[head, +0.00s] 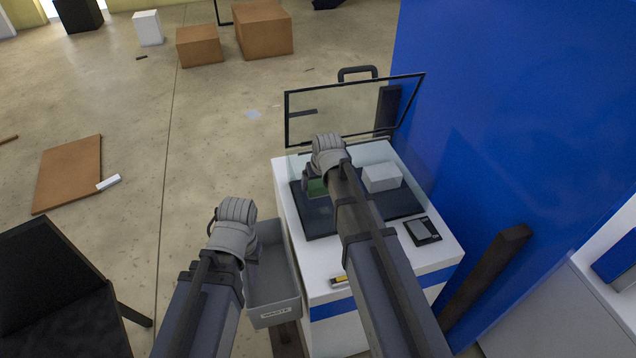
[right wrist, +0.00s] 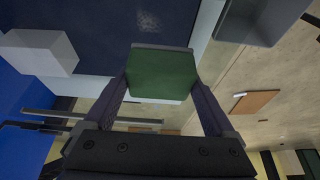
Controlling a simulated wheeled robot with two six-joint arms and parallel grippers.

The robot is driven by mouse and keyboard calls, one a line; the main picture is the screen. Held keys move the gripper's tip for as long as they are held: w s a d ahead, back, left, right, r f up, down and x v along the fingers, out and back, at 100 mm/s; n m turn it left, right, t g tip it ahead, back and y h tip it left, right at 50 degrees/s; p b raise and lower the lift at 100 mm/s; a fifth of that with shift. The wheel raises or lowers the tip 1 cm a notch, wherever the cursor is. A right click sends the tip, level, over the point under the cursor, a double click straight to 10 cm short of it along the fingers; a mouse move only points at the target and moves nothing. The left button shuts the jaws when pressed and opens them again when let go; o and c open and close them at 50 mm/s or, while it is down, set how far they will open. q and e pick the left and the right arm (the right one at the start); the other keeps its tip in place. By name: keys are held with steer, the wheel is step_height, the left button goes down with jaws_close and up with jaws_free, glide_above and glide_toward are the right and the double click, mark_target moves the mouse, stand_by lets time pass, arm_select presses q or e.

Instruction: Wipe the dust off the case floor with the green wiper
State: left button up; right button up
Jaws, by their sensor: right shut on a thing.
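The green wiper (head: 317,187) is in the case, partly hidden by my right arm in the head view. My right gripper (right wrist: 162,68) is shut on the wiper, with one finger on each side of its green block (right wrist: 162,78). The dark case floor (head: 322,223) lies under it; I cannot tell whether the wiper touches it. A pale speckled patch of dust (right wrist: 148,22) shows on the floor beyond the wiper in the right wrist view. My left gripper (head: 250,250) hangs by the waste bin; its fingers are mostly hidden.
A white block (head: 382,178) stands on the case floor to the right. The framed clear lid (head: 335,112) stands open at the back. A small dark device (head: 422,231) lies on the white tabletop (head: 445,250). The grey waste bin (head: 274,312) is at the left. A blue wall (head: 500,130) bounds the right.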

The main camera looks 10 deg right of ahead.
steer(key=shift+f+b, duration=0.95)
steer(key=shift+f, duration=0.3)
